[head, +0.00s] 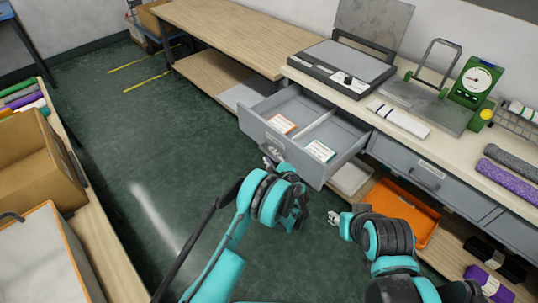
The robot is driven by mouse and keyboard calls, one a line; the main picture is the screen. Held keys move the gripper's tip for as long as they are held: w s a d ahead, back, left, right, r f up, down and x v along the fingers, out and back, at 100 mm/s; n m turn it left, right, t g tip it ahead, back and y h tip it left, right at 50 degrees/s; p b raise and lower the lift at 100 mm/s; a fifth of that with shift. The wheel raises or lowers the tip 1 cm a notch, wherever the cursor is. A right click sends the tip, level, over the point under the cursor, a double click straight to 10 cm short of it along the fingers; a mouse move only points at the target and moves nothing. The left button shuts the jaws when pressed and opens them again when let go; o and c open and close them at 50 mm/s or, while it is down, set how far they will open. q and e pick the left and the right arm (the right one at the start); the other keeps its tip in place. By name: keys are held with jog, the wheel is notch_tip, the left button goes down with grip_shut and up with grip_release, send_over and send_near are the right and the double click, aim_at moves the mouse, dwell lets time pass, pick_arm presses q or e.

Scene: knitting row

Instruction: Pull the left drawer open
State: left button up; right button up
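The left drawer (318,171) is grey and stands pulled well out from under the worktop. A divider (318,127) splits its inside, with a card in each of the two compartments: an orange-edged one (281,124) and a teal-edged one (320,151). My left gripper (270,155) is at the drawer's front, right by its handle (275,140). The fingers are small and partly hidden by my wrist, so their grip is unclear. My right gripper (334,217) is below and right of the drawer, apart from it; its finger opening is too small to judge.
A second, closed grey drawer (400,172) is to the right. An orange bin (408,212) sits on the shelf below. The worktop holds a flat machine (340,70), a green scale (474,82) and yarn rolls (508,188). Cardboard boxes (35,160) stand left; green floor (140,140) between is clear.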

pick_arm(q)
jog(key=v, duration=1)
jog(key=shift+s, duration=0.1)
jog(key=s+a+r+n+g+h, duration=0.1)
jog(key=s+a+r+n+g, duration=0.2)
jog(key=a+r, duration=0.45)
jog(key=s+a+r+n+g+h, duration=0.1)
jog(key=s+a+r+n+g, duration=0.15)
jog(key=a+r+n, duration=0.4)
jog(key=s+a+r+n+h, duration=0.1)
jog(key=s+a+r+n, duration=0.1)
jog(key=s, duration=0.6)
jog(key=s+a+r+n+h, duration=0.2)
jog(key=s+n, duration=0.2)
jog(key=s, duration=0.4)
jog(key=s+a+r+n+g+h, duration=0.1)
jog(key=s+a+r+n, duration=0.1)
jog(key=s, duration=0.7)
jog(key=shift+r+n+h, duration=0.4)
jog(key=shift+r+n, duration=0.15)
jog(key=shift+n, duration=0.3)
